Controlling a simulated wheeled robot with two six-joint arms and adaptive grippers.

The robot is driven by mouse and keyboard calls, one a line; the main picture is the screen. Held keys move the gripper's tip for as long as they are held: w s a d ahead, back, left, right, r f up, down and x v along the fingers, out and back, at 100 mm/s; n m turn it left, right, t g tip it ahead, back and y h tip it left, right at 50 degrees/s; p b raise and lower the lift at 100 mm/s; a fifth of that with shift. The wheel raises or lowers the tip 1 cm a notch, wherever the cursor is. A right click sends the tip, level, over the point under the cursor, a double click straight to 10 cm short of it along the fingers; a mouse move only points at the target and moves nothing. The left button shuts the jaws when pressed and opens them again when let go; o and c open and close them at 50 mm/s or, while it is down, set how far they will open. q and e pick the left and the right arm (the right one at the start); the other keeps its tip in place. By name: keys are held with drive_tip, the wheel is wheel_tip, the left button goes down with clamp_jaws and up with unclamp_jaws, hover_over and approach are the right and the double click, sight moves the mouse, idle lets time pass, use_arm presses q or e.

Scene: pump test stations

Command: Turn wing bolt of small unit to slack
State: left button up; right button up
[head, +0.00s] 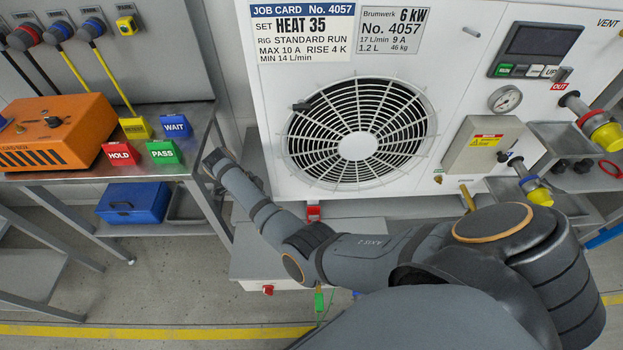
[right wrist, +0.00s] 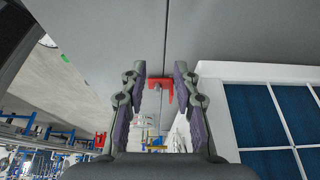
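A red winged piece (right wrist: 160,80) with a grey centre shows in the right wrist view, against a grey surface with a seam. My right gripper (right wrist: 159,72) is open, one finger on each side of this piece in the picture; I cannot tell how deep it sits between them, and no contact is clear. In the head view my right arm reaches left across the front of the white unit (head: 465,25); its gripper cannot be made out there. A small red part (head: 313,212) shows under the unit's fan, just above my arm. My left gripper is not in view.
A steel table (head: 60,178) at left holds an orange box (head: 55,132) and coloured signs (head: 176,124). A grey box (head: 482,145), gauge (head: 505,99) and capped pipes (head: 600,130) are at right. A lower box with a red knob (head: 267,290) stands below my arm.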

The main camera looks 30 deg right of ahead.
drive_tip(key=s+d+p, duration=0.1)
drive_tip(key=p, duration=0.4)
hover_over(313, 216)
drive_tip(key=a, duration=0.1)
drive_tip(key=shift+w+a+r, duration=0.15)
drive_tip(key=shift+w+r, duration=0.1)
drive_tip(key=shift+w, duration=0.2)
drive_tip(key=x, duration=0.3)
drive_tip(key=b+x, duration=0.1)
drive_tip(key=shift+w+a+f, duration=0.1)
drive_tip(key=shift+a+f, duration=0.15)
drive_tip(key=shift+f, duration=0.1)
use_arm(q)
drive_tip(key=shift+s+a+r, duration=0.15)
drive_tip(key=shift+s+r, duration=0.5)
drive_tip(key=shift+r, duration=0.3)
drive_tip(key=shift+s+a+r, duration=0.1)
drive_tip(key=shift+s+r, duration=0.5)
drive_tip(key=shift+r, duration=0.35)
use_arm(e)
drive_tip(key=shift+d+f, duration=0.1)
drive_tip(key=shift+f, duration=0.25)
clamp_jaws()
